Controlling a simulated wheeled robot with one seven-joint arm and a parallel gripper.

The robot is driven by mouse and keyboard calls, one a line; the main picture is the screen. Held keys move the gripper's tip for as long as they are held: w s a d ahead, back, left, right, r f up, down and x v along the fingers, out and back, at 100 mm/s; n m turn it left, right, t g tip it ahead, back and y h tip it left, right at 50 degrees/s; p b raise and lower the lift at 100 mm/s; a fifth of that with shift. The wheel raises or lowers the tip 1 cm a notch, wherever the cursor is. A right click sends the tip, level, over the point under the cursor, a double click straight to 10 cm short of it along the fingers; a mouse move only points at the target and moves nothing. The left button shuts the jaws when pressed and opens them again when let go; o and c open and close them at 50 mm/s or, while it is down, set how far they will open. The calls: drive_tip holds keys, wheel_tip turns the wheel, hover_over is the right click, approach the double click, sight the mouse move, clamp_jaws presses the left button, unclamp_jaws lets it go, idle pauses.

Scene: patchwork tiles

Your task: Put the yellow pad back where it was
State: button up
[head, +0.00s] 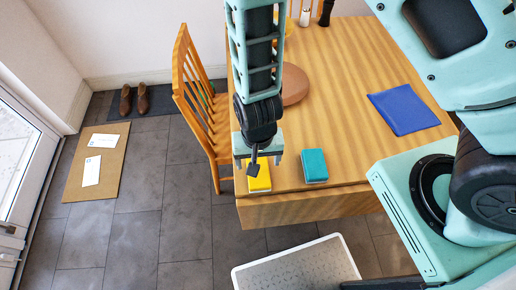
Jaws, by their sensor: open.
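The yellow pad (260,183) lies near the front left corner of the wooden table (345,120). My gripper (259,162) is over the pad, pointing down, with its fingers apart. It hides the pad's far part, and I cannot tell whether the fingers touch it. A teal pad (314,166) lies to the right of the yellow pad, near the same front edge, with a gap between them.
A round wooden board (293,86) lies behind my arm, and a blue folder (404,109) lies at the right. A wooden chair (198,100) stands at the table's left side. A white-rimmed grey platform (295,270) is on the floor in front. The table's middle is clear.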

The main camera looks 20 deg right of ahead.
drive_tip(key=s+a+r+n+g+y, duration=0.1)
drive_tip(key=s+r+n, duration=0.1)
drive_tip(key=r, duration=0.6)
drive_tip(key=s+a+r+n+y, duration=0.1)
drive_tip(key=s+r+n, duration=0.1)
drive_tip(key=r, duration=0.7)
drive_tip(key=s+d+r+n+t+h, duration=0.1)
drive_tip(key=s+d+r+n, duration=0.4)
drive_tip(key=r, duration=0.4)
drive_tip(key=shift+d+r+n, duration=0.3)
drive_tip(key=shift+r+n, duration=0.05)
drive_tip(key=shift+n, duration=0.15)
